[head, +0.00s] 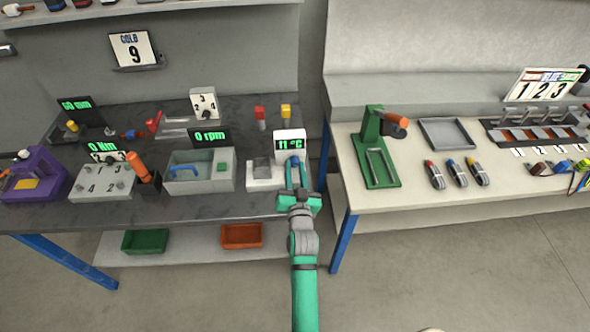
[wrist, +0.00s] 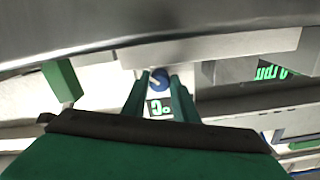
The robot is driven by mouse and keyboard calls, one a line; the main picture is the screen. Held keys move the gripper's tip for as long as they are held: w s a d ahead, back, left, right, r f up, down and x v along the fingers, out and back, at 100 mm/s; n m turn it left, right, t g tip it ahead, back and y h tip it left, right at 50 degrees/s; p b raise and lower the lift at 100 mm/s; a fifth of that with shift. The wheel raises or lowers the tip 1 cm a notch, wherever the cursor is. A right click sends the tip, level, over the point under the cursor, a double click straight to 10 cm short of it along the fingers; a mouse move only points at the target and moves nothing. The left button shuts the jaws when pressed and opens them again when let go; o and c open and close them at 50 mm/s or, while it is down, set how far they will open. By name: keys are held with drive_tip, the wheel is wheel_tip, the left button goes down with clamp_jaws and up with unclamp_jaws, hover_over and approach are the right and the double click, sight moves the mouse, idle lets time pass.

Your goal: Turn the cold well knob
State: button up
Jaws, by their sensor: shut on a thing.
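The cold well is a white unit (head: 262,184) at the right end of the dark bench, with a grey block on its base. Its upright panel has a display (head: 290,145) that reads 11 °C in green. A blue knob (head: 293,159) sits just below the display. My gripper (head: 296,168) is shut on the knob, with a green finger on each side. The fingers and hand hide part of the panel's lower front.
A grey basin unit (head: 200,183) reading 0 rpm stands left of the cold well. Red and yellow blocks (head: 286,112) stand behind it. A gap separates this bench from the pale bench (head: 405,205) at right, which carries a green press (head: 376,178).

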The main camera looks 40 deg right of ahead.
drive_tip(key=o, duration=1.1)
drive_tip(key=shift+c, duration=0.2)
drive_tip(key=shift+s, duration=0.15)
drive_tip(key=v, duration=1)
drive_tip(key=shift+s+a, duration=0.25)
drive_tip(key=s+a+f+n+y, duration=0.25)
drive_tip(key=s+a, duration=0.35)
drive_tip(key=a, duration=0.3)
drive_tip(key=s+a+f+n+y, duration=0.25)
drive_tip(key=s+a, duration=0.25)
drive_tip(key=a, duration=0.4)
drive_tip(key=s+a+r+n+y, duration=0.2)
drive_tip(key=s+a, duration=0.4)
drive_tip(key=s, duration=0.2)
drive_tip(key=s+a+r+n+y, duration=0.2)
drive_tip(key=s+a, duration=0.5)
drive_tip(key=s, duration=0.1)
drive_tip(key=shift+s+r+n, duration=0.3)
drive_tip(key=shift+r, duration=0.05)
